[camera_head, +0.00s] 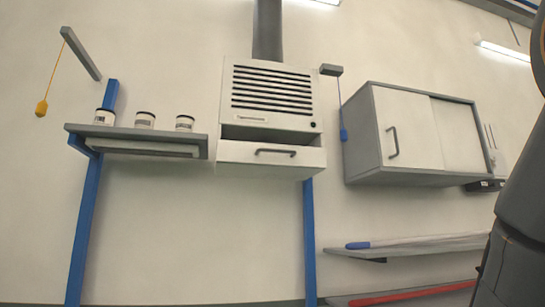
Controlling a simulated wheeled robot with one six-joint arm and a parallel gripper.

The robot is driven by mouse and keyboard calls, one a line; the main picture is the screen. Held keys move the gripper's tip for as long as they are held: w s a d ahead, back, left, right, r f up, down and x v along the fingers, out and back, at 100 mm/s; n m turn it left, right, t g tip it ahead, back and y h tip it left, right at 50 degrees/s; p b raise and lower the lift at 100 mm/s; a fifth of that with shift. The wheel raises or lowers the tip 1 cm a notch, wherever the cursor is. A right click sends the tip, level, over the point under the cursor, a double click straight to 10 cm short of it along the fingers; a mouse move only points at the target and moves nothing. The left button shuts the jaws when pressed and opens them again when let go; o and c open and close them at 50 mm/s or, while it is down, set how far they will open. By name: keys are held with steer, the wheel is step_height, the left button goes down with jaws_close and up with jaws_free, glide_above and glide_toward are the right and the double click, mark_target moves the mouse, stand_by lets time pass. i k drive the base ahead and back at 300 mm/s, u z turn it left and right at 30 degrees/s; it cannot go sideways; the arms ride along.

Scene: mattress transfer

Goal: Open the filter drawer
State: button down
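A pale ventilation unit (272,95) with dark horizontal slats hangs on the wall at the upper middle. Its filter drawer (235,153) sits at the bottom, with a dark handle (275,152) on the front. The drawer front stands out from the unit, and a dark gap shows above it, so the drawer is at least partly open. My arm (515,225) crosses the right edge of the view. My gripper is not in view, and nothing of mine touches the drawer here.
A shelf (192,134) with three small jars is left of the unit. A wall cabinet (405,135) with a handle hangs to the right. Lower shelves (420,248) hold a blue-tipped item and a red bar. Yellow and blue pulls hang from brackets. Wall below the drawer is bare.

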mark_target(227, 151)
steer(key=k, duration=1.25)
steer(key=u, duration=1.1)
steer(key=i, duration=1.8)
steer(key=z, duration=0.85)
